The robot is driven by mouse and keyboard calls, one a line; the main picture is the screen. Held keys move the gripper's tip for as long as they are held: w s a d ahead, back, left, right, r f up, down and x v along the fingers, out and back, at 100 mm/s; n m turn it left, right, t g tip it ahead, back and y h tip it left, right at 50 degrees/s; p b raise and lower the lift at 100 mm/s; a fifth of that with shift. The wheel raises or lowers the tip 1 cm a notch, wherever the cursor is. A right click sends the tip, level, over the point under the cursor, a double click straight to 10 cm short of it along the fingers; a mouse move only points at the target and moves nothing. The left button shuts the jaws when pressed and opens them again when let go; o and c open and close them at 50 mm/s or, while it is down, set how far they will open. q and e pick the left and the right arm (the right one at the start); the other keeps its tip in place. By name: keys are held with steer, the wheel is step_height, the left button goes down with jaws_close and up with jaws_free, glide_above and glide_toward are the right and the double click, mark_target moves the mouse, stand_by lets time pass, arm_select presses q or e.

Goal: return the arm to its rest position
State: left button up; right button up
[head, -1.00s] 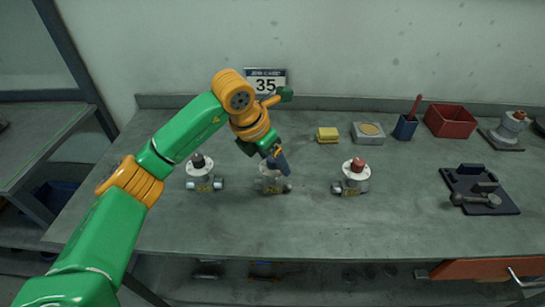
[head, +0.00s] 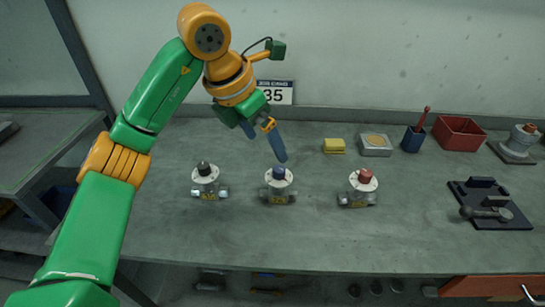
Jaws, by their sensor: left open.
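My left arm comes in from the left, green with orange joints. Its gripper (head: 266,146) has two blue fingers, spread apart and empty. It hangs in the air above and behind the middle valve (head: 278,186), which has a dark blue knob, and looks clear of it. A valve with a black knob (head: 206,181) stands to the left of it on the bench. A valve with a red knob (head: 361,188) stands to the right. My right gripper does not show.
On the grey bench (head: 300,240) behind the valves are a yellow sponge (head: 334,146), a tin (head: 376,145), a blue cup (head: 413,139) and a red bin (head: 459,133). At right are a black tray with tools (head: 481,213) and another valve (head: 517,143). The bench front is clear.

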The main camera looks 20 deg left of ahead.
arm_select(q)
steer(key=shift+s+a+r, duration=0.1)
steer(key=shift+s+r, duration=0.05)
steer(key=shift+r, duration=0.35)
